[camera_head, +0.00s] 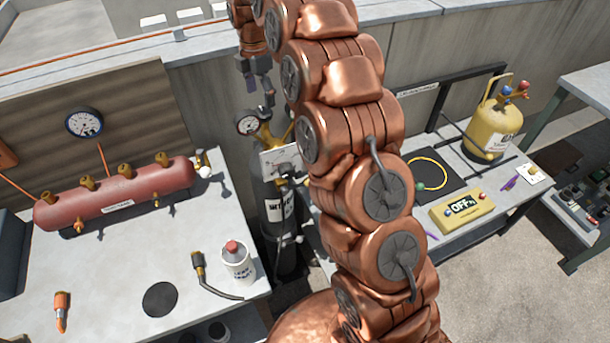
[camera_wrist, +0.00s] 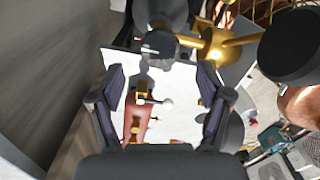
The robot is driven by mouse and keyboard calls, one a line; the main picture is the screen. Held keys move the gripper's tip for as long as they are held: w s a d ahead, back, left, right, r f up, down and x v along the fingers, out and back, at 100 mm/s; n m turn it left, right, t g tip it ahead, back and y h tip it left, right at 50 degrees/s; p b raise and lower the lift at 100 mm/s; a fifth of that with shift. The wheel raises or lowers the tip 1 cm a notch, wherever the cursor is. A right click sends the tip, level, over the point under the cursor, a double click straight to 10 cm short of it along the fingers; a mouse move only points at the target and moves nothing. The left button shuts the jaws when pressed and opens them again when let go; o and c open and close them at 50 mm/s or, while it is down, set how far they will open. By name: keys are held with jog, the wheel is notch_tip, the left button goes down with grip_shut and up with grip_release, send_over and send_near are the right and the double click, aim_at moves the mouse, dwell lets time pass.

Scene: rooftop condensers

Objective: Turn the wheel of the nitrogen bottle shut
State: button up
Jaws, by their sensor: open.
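The nitrogen bottle (camera_head: 275,215) is a dark upright cylinder with a white label, standing between two benches and partly hidden by my arm. A brass regulator with a round gauge (camera_head: 247,123) sits at its top. My gripper (camera_head: 266,92) hangs just above and behind the regulator in the head view. In the wrist view my gripper (camera_wrist: 165,105) has its fingers wide apart with nothing held. Brass fittings (camera_wrist: 215,42) and dark rounded parts show beyond the fingers. I cannot tell for sure which of these is the wheel; in the head view it is not clearly visible.
The right bench holds a yellow cylinder (camera_head: 490,130) and a yellow OFF box (camera_head: 462,210). A parapet wall (camera_head: 210,95) runs close behind the bottle.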

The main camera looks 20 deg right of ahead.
aim_at(265, 117)
jog(key=shift+r+b, duration=0.4)
jog(key=shift+r, duration=1)
jog(key=shift+s+a+r+m, duration=0.15)
jog(key=shift+s+m, duration=0.15)
jog(key=shift+s, duration=0.3)
jog(key=shift+s+d+r+m, duration=0.15)
jog(key=shift+s+m, duration=0.15)
jog(key=shift+s, duration=0.3)
jog(key=s+f+m+g+b, duration=0.1)
jog(key=s+m, duration=1.1)
jog(key=s, duration=1.5)
jog(key=shift+s+a+f+b, duration=0.2)
jog(key=shift+a+f+b, duration=0.2)
jog(key=shift+f+b, duration=0.55)
jog(key=shift+r+m, duration=0.2)
jog(key=shift+m, duration=0.1)
jog(key=s+f+m, duration=0.2)
jog(key=s+m, duration=0.1)
jog(key=s, duration=0.5)
jog(key=s+f+m, duration=0.3)
jog(key=s+m, duration=0.1)
jog(key=s, duration=0.4)
jog(key=shift+d+f+g, duration=0.2)
jog(key=shift+d+g, duration=0.2)
jog(key=shift+c, duration=0.3)
